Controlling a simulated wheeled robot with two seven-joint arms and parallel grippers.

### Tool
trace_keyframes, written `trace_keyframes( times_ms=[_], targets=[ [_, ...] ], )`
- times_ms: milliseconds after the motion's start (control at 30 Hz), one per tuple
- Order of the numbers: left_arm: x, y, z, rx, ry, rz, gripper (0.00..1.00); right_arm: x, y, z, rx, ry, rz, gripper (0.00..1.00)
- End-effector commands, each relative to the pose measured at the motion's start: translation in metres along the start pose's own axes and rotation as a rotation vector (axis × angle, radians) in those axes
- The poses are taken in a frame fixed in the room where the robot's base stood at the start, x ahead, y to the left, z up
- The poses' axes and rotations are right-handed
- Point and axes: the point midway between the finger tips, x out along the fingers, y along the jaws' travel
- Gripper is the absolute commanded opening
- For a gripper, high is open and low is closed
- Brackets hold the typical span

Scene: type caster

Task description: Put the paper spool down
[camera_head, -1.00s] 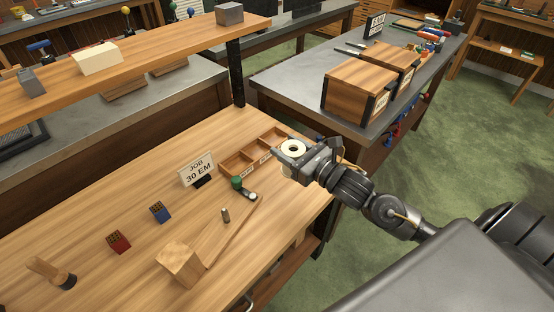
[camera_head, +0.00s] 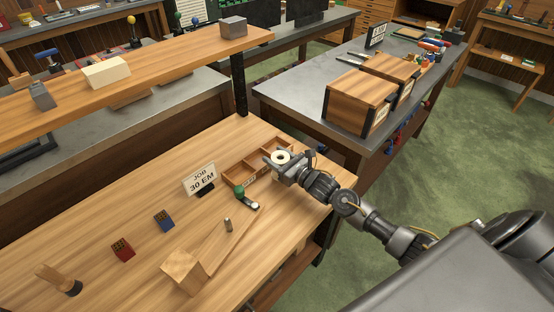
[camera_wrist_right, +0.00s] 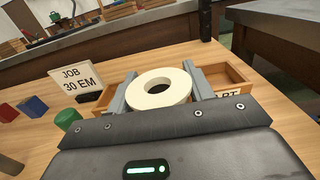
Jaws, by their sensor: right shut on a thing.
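The paper spool (camera_head: 281,157) is a white ring with a round hole. It also shows in the right wrist view (camera_wrist_right: 158,88), lying flat between the two grey fingers. My right gripper (camera_head: 279,160) is shut on the spool, over the right part of the wooden compartment tray (camera_head: 238,168). In the right wrist view the tray (camera_wrist_right: 237,78) shows behind and on both sides of the spool. I cannot tell whether the spool touches the tray. My left gripper is not in view.
A sign reading JOB 30 EM (camera_head: 201,179) stands left of the tray. A green-topped item (camera_head: 240,191) is just in front of it. A red block (camera_head: 122,249), a blue block (camera_head: 164,221) and a wooden block (camera_head: 185,270) stand on the bench. The bench's left part is mostly clear.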

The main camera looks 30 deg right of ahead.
Motion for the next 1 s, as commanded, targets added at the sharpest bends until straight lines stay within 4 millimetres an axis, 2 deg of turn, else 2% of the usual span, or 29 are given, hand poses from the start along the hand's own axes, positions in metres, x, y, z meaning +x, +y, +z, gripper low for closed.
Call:
trace_keyframes(
  times_ms=[133,533,567,700,1000],
  targets=[
    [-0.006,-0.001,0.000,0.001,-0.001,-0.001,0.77,0.000,0.000,-0.013,0.001,-0.002,-0.002,0.20],
    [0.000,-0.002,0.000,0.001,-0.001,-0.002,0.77,0.000,0.000,-0.020,-0.001,-0.002,-0.001,0.20],
    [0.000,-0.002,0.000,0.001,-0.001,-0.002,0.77,0.000,0.000,-0.020,-0.001,-0.001,-0.001,0.53],
    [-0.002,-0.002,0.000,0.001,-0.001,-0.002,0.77,0.000,0.000,-0.018,-0.001,-0.001,-0.001,0.71],
    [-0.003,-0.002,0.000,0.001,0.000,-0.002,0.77,0.000,0.000,-0.017,-0.001,-0.001,-0.001,0.74]
  ],
)
